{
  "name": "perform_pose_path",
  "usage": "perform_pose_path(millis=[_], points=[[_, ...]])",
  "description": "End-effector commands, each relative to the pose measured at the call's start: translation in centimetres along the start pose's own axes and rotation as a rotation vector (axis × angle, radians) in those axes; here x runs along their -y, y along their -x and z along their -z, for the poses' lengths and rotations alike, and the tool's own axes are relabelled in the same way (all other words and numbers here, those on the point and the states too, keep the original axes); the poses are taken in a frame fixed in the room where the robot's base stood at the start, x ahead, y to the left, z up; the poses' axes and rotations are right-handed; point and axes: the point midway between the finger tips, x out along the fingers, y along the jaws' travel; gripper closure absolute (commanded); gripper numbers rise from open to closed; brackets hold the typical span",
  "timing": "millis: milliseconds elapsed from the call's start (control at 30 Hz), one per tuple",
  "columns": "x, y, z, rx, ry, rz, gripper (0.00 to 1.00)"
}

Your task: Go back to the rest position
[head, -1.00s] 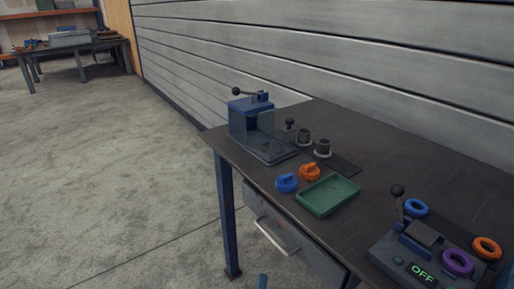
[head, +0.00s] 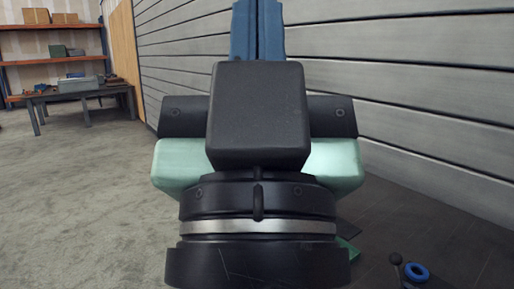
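My gripper (head: 258,30) fills the middle of the head view, seen from behind, with its two blue fingers pointing up to the top edge. The fingers lie side by side with only a thin dark line between them, and nothing shows between them. The tips are cut off by the frame. The wrist and gripper body hide most of the workbench (head: 455,245) and what stands on it.
At the lower right a blue ring (head: 415,272) and a black-knobbed lever (head: 396,260) show. A green tray's corner (head: 347,252) peeks out beside my wrist. The panelled wall (head: 420,90) is behind. A far table (head: 80,95) and shelves stand left; the floor there is clear.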

Motion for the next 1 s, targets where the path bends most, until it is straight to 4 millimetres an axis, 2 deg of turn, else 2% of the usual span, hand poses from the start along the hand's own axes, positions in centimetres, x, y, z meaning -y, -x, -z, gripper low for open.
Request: perform_pose_path(millis=[33,300,500,700,1000], points=[[0.0,-2.1,2.0,0.001,0.001,0.000,1.00],[0.1,-8.3,7.7,0.002,0.003,0.000,1.00],[0.1,-11.9,11.1,0.003,0.003,0.001,1.00],[0.1,-13.4,12.4,0.004,0.004,0.001,1.00],[0.1,-13.3,12.3,0.003,0.004,0.001,1.00]])
